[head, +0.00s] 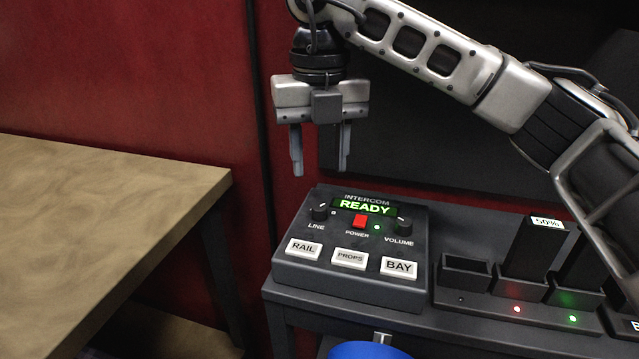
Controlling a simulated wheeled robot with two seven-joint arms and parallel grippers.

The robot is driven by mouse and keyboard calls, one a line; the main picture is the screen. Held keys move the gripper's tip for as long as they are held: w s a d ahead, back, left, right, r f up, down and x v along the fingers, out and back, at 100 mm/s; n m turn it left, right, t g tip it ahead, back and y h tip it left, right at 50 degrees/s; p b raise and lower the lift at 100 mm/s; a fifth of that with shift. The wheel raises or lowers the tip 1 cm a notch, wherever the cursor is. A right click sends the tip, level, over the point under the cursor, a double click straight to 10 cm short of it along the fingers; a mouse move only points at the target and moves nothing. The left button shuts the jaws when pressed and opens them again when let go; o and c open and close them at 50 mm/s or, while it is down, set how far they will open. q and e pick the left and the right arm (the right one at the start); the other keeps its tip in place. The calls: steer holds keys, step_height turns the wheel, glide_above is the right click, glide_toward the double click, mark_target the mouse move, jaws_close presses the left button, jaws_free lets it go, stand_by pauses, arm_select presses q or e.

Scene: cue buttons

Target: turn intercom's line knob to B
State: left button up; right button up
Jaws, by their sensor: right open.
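The intercom (350,245) is a dark sloped box on a dark stand, with a green display reading READY. Its line knob (319,213) is a small black dial at the upper left of the panel, with a light pointer mark; a small letter beside it is too small to read surely. The volume knob (404,224) sits at the right of the panel, with a red power button (359,221) between them. My right gripper (320,172) is open and empty, pointing down above the back left of the intercom, apart from it. My left gripper is not in view.
White RAIL (303,249), PROPS (350,258) and BAY (398,267) buttons line the intercom's front. A charger dock (480,297) with upright dark units stands to the right. A wooden table (100,220) is at left. A blue round object (368,351) shows below.

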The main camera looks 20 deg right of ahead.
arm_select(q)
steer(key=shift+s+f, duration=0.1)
arm_select(e)
step_height(320, 180, up, 5)
steer(key=shift+f, duration=0.1)
stand_by(0.5)
